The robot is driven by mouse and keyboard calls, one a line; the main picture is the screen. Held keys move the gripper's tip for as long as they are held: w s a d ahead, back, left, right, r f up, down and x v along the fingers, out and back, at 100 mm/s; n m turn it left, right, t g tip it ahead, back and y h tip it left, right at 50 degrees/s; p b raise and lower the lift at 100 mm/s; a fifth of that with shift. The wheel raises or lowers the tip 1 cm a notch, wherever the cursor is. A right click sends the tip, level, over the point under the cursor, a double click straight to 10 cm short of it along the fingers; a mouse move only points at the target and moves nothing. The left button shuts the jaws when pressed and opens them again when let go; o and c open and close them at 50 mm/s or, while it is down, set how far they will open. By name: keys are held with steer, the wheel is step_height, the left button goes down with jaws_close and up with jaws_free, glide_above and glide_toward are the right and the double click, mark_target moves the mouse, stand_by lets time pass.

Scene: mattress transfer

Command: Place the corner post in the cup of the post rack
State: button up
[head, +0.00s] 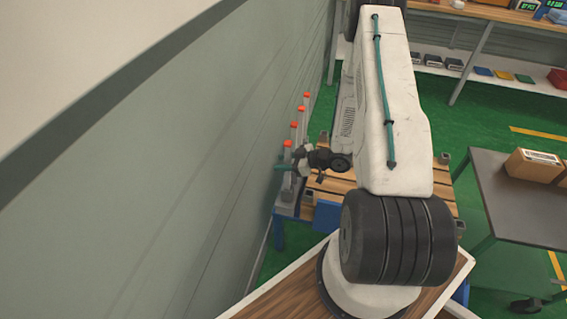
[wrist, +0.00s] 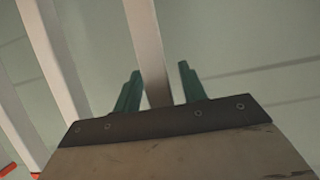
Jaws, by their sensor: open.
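Several pale upright posts with orange-red tops stand in a row along the wall in the head view; the nearest post (head: 287,145) is at my gripper (head: 283,168). In the wrist view, a pale post (wrist: 145,40) runs between the two green fingers of my gripper (wrist: 160,70). The fingers are open, with a gap on either side of the post. I cannot tell how deep the post sits between them. Two more posts (wrist: 50,50) show to the left in the wrist view. The posts' lower ends and the rack's cups are hard to make out.
A low slatted wooden platform (head: 330,184) lies beside the posts, partly hidden by my arm. The wall (head: 210,150) is close on the left. A dark table (head: 520,205) with a cardboard box (head: 534,165) stands at the right. Green floor (head: 480,105) shows between it and the back shelves.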

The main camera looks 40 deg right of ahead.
steer(key=v, duration=1.1)
steer(key=w+d+r+g+h, duration=0.1)
steer(key=w+d+r+h, duration=0.25)
steer(key=r, duration=0.25)
steer(key=w+d+r+g+h, duration=0.1)
steer(key=w+d+r+h, duration=0.1)
steer(key=w+r+h, duration=0.4)
step_height(320, 180, up, 12)
steer(key=s+a+m+g+h, duration=0.2)
steer(key=a+m, duration=0.1)
steer(key=s+a+r+m+g, duration=0.3)
steer(key=s+a+r+m, duration=0.1)
steer(key=s+a+r, duration=0.7)
steer(key=s+a+r+g+y, duration=0.2)
steer(key=s+a+r+y, duration=0.1)
steer(key=s+a, duration=1)
steer(key=s, duration=0.3)
steer(key=shift+r+m, duration=0.15)
steer(key=shift+m, duration=0.15)
steer(key=shift+w+a, duration=0.1)
steer(key=shift+a, duration=0.05)
